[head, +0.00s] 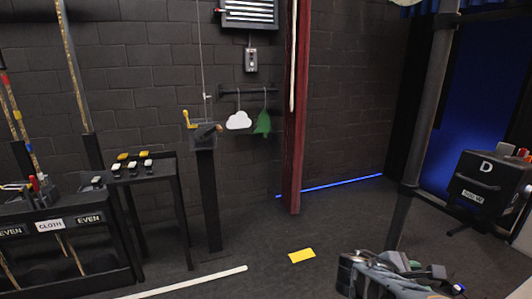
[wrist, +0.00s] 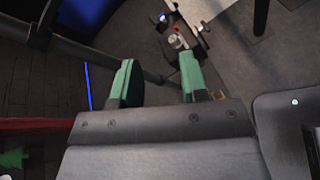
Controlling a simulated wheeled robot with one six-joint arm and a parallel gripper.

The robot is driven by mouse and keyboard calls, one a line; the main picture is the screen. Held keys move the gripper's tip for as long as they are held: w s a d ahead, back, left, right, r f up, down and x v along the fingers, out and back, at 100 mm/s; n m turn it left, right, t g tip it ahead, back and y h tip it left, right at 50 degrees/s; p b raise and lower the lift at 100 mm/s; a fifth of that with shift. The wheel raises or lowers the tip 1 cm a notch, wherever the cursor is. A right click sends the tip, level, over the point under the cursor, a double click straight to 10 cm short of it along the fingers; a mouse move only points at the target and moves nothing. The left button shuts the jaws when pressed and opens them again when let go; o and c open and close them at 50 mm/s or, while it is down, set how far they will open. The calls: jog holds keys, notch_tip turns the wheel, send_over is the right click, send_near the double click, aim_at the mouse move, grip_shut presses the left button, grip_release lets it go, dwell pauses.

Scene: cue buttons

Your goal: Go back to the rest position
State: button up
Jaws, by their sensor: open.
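My gripper (wrist: 157,82) shows in the wrist view with its two green fingers spread apart and nothing between them. In the head view, part of my arm (head: 385,279) shows low at the right of centre; its fingertips are hard to make out there. No button is near the fingers. A small stand with several yellow and white buttons (head: 134,163) is at the left in the head view, well away from my arm.
A post with a yellow-handled crank (head: 203,133) stands beside the button stand. A dark pole (head: 420,130) and a box marked D (head: 487,180) are at right. A yellow floor mark (head: 302,255) lies on open floor.

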jog(key=s+a+f+m+g+y+p, duration=0.1)
jog(key=s+a+m+y+p, duration=0.35)
jog(key=a+m+y, duration=0.55)
jog(key=a+r+m+t+y+p, duration=0.2)
jog(key=a+r+m+y+p, duration=0.1)
jog(key=a+r+p, duration=0.3)
jog(key=shift+a+r+m+y, duration=0.4)
jog(key=shift+a+r+m, duration=0.4)
jog(key=shift+a+r, duration=0.15)
